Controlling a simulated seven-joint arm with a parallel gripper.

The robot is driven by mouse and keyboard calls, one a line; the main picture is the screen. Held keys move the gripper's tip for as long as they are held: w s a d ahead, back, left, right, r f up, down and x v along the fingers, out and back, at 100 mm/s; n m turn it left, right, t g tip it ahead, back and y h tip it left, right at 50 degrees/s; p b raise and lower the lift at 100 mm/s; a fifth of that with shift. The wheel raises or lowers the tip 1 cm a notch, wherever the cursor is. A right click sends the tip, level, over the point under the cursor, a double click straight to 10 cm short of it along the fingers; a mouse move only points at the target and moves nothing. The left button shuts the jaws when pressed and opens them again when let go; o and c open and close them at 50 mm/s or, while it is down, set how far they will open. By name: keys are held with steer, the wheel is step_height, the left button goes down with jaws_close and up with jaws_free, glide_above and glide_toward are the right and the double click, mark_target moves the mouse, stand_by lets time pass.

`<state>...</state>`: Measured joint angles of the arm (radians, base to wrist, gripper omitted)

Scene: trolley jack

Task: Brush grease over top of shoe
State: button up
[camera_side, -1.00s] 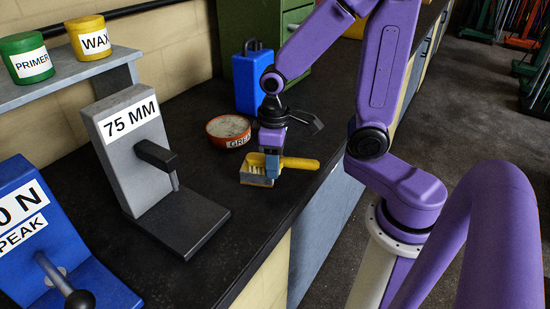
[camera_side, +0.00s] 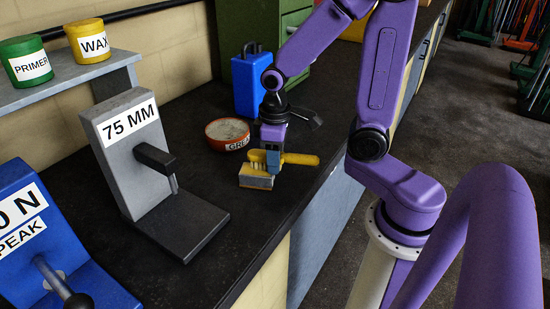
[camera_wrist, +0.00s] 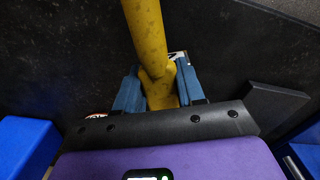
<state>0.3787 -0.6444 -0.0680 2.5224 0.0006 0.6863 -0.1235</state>
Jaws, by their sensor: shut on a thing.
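My gripper (camera_side: 273,164) is shut on the yellow handle of a brush (camera_side: 302,159), which lies crosswise between the blue fingers. The brush head with pale bristles points left, just over a small grey-sided block (camera_side: 257,182), which looks like the shoe. I cannot tell whether the bristles touch its top, or whether grease is on it. In the wrist view the brush handle (camera_wrist: 148,35) runs up from between the fingers (camera_wrist: 160,92); the brush head and the block are mostly hidden there. An orange-red grease tub (camera_side: 228,133) with pale contents stands behind my gripper.
A grey stand marked 75 MM (camera_side: 128,130) has its base to the left of the block. A blue case (camera_side: 250,83) stands behind the tub. A blue PEAK gauge (camera_side: 25,245) is at the near left. The black worktop is clear between block and front edge.

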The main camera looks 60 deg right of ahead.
steer(key=shift+r, duration=3.5)
steer(key=shift+w, duration=0.15)
steer(key=w+f+m, duration=0.3)
steer(key=w+m, duration=0.1)
steer(key=w, duration=0.4)
steer(key=shift+w+f, duration=0.15)
steer(key=shift+d, duration=0.1)
